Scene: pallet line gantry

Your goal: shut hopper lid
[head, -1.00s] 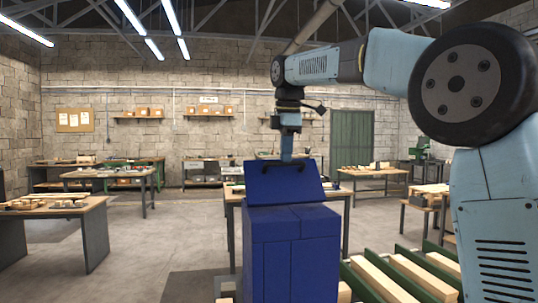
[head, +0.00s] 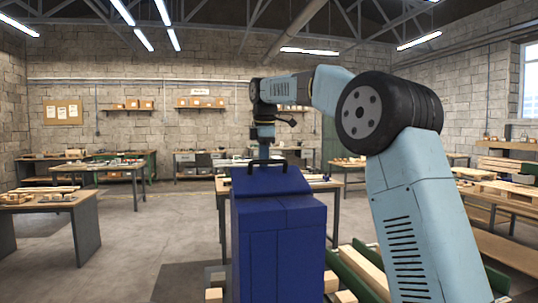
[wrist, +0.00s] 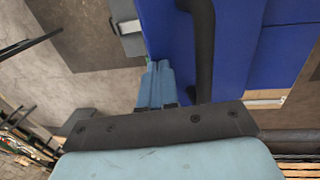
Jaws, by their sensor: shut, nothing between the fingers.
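The blue hopper (head: 280,245) stands upright in the middle of the head view. Its blue lid (head: 268,182) slopes upward toward the far side, still raised at that edge, with a black handle (head: 267,163) there. In the wrist view the lid (wrist: 236,50) fills the upper right and the handle (wrist: 203,45) runs down it. My gripper (head: 263,152) is at the lid's far edge, by the handle. In the wrist view its blue fingers (wrist: 159,82) are together and empty, left of the handle. I cannot tell whether they touch the lid.
Timber beams (head: 362,272) on green supports lie right of the hopper. A workbench (head: 222,188) stands just behind it. Another bench (head: 60,212) is at the left, with open floor (head: 140,240) between.

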